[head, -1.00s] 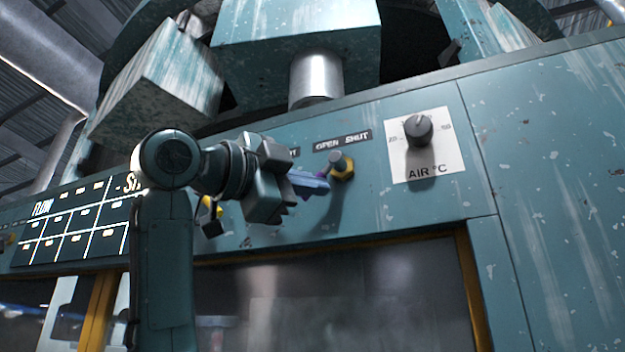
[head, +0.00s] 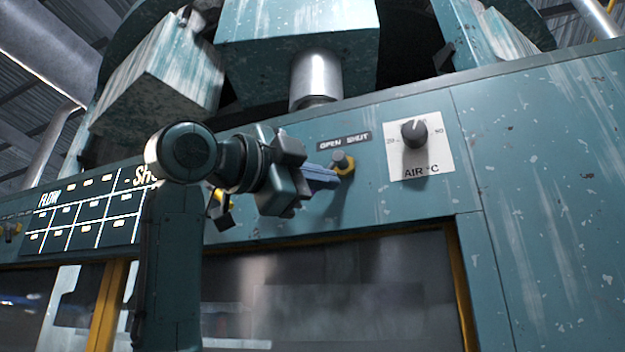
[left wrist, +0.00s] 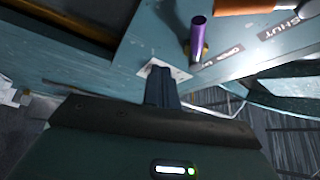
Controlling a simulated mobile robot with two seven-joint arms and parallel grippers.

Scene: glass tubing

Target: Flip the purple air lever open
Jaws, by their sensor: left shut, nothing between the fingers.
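The purple air lever (left wrist: 201,36) shows in the left wrist view as a purple rod standing out from a yellow collar on the teal panel. In the head view its grey pivot cap and yellow collar (head: 343,162) show below an OPEN SHUT label (head: 344,141). The purple part is hidden there behind my gripper. My left gripper (head: 332,179) is shut and empty, with its fingertips close to the collar. In the left wrist view the fingers (left wrist: 162,88) are beside the lever, to its left. I cannot tell whether they touch it. My right gripper is not in view.
The AIR °C dial (head: 414,133) sits on a white plate to the right of the lever. An orange handle (left wrist: 248,6) is near the lever in the left wrist view. A lit flow display (head: 85,212) is at the left. A window with a yellow frame (head: 462,290) lies below.

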